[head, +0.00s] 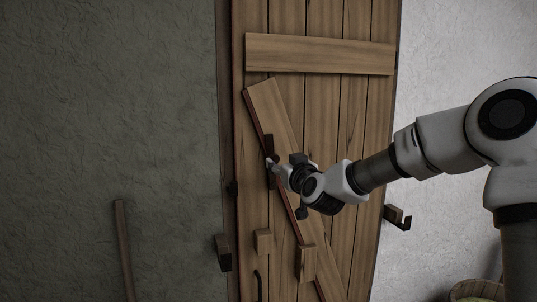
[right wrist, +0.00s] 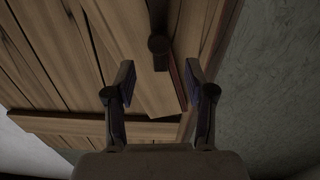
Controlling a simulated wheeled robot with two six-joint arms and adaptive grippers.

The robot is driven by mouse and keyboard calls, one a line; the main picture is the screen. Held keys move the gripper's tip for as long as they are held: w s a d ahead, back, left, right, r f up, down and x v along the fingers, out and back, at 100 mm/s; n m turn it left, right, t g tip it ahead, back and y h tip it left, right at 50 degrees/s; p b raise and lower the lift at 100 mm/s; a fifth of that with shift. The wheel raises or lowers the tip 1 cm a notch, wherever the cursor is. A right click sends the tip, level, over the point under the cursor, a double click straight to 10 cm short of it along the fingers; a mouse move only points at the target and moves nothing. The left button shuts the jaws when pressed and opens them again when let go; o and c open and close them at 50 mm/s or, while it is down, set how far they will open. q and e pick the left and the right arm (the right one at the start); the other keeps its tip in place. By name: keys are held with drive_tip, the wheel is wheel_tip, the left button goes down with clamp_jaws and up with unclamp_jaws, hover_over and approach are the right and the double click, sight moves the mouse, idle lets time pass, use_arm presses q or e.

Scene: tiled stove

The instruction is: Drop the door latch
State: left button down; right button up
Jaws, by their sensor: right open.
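A wooden latch bar (head: 268,105) lies steeply tilted across the plank door (head: 320,20), its upper end to the left. Lower down it passes behind a wooden keeper block (head: 306,262). My right gripper (head: 270,164) is at the bar's left edge, below its upper end. In the right wrist view the open fingers (right wrist: 160,90) stand on either side of the bar (right wrist: 150,95), with a dark knob (right wrist: 158,44) beyond them. I cannot tell whether they touch the bar. My left gripper is not in view.
Another keeper block (head: 263,240) is on the door. A hooked bracket (head: 223,250) sits at the left jamb and another (head: 397,214) at the right. A wooden stick (head: 123,245) leans on the left wall. A wooden tub (head: 478,290) is at lower right.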

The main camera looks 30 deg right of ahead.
sight(275, 158)
drive_tip(key=x, duration=0.2)
drive_tip(key=p+x, duration=0.1)
drive_tip(key=x, duration=0.3)
drive_tip(key=shift+f, duration=0.3)
drive_tip(key=shift+w+d, duration=0.15)
drive_tip(key=shift+w, duration=0.2)
clamp_jaws()
drive_tip(key=shift+w+p, duration=0.1)
drive_tip(key=shift+p, duration=0.2)
